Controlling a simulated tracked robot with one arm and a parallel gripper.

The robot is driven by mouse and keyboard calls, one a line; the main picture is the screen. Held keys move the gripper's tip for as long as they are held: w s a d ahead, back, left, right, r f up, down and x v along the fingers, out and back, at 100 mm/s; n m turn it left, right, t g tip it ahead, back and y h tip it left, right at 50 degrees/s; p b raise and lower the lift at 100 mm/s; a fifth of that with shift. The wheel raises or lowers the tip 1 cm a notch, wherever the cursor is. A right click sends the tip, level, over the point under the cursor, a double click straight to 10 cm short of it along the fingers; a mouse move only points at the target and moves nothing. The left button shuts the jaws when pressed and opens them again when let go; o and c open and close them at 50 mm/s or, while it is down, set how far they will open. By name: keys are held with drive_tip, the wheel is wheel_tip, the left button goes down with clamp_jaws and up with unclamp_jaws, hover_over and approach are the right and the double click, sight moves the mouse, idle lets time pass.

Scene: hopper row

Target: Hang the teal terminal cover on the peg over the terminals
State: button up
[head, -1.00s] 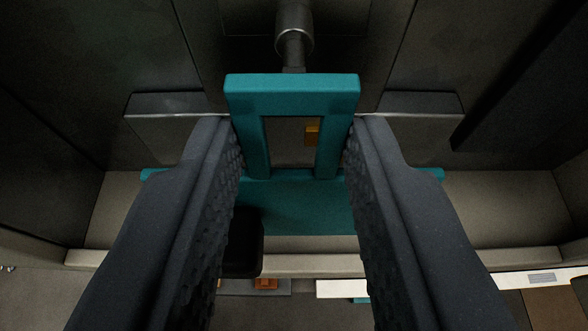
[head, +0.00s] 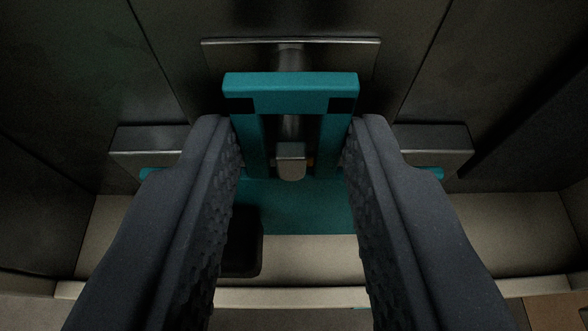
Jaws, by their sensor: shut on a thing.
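The teal terminal cover (head: 290,92) is in the middle of the head view, with a rectangular handle loop above a wide plate. My gripper (head: 292,128) is shut on it, one dark ribbed finger against each side of the loop. The grey metal peg (head: 291,163) shows inside the loop's opening. Its shaft runs up behind the loop's top bar towards a backing plate. I cannot tell whether the peg's end is through the loop or only behind it. The terminals are hidden behind the cover and my fingers, apart from a small orange sliver beside the peg.
A metal-edged backing plate (head: 340,54) is above the cover. Dark metal blocks stand left (head: 150,143) and right (head: 436,143) of my fingers. A beige ledge (head: 500,216) runs below. A black block (head: 243,250) is beside my left finger.

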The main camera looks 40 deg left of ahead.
drive_tip(key=shift+a+f+b, duration=0.1)
drive_tip(key=shift+f+b, duration=0.25)
drive_tip(key=shift+b, duration=0.5)
idle(0.6)
drive_tip(key=o, duration=1.1)
drive_tip(key=shift+c, duration=0.2)
drive_tip(key=p+v, duration=0.2)
drive_tip(key=v, duration=1.1)
drive_tip(key=shift+s+d, duration=0.2)
drive_tip(key=shift+d, duration=0.1)
drive_tip(key=shift+r, duration=0.15)
